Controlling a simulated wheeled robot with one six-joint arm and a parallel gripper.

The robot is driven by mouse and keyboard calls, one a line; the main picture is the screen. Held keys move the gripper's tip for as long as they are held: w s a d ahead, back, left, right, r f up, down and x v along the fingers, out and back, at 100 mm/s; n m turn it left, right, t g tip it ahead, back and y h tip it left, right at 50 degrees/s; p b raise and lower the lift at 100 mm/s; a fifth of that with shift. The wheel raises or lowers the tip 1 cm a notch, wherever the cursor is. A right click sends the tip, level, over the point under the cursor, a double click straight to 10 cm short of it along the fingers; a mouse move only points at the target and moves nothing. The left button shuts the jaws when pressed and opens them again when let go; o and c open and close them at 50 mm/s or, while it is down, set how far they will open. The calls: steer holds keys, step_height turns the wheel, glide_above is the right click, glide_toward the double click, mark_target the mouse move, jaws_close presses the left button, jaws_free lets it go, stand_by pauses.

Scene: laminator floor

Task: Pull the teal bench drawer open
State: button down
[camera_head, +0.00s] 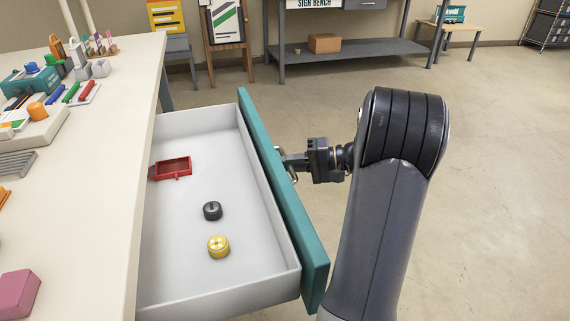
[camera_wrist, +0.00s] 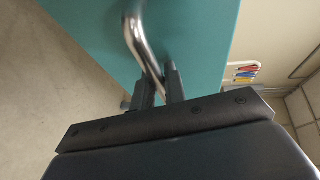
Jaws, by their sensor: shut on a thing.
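The teal bench drawer (camera_head: 262,170) stands pulled out to the right from under the pale bench top (camera_head: 128,140). Its white tray is widely exposed. My gripper (camera_head: 285,163) is at the drawer's front, shut on the metal bar handle. In the wrist view the chrome handle (camera_wrist: 135,38) crosses the teal front (camera_wrist: 80,30) and runs between the two dark fingers of my gripper (camera_wrist: 160,85). Inside the drawer lie a red open box (camera_head: 172,168), a black round knob-like piece (camera_head: 212,211) and a yellow round piece (camera_head: 218,247).
The bench top carries a teal box (camera_head: 30,80), several pens, an orange piece (camera_head: 37,110) and a pink block (camera_head: 18,293). A grey shelf bench (camera_head: 345,48) with a cardboard box (camera_head: 324,43) stands at the back. The floor at the right is clear.

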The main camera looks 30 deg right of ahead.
steer(key=shift+f, duration=0.1)
steer(key=c, duration=1.7)
jaws_free()
steer(key=shift+c, duration=0.2)
steer(key=shift+s, duration=0.1)
steer(key=p+v, duration=0.2)
steer(key=v, duration=0.8)
steer(key=shift+s+d+p, duration=0.15)
steer(key=shift+d+p, duration=0.2)
steer(key=b+x, duration=0.1)
steer(key=x, duration=0.4)
steer(key=b+x, duration=0.1)
steer(key=x, duration=0.5)
steer(key=shift+a+b, duration=0.15)
steer(key=shift+b, duration=0.2)
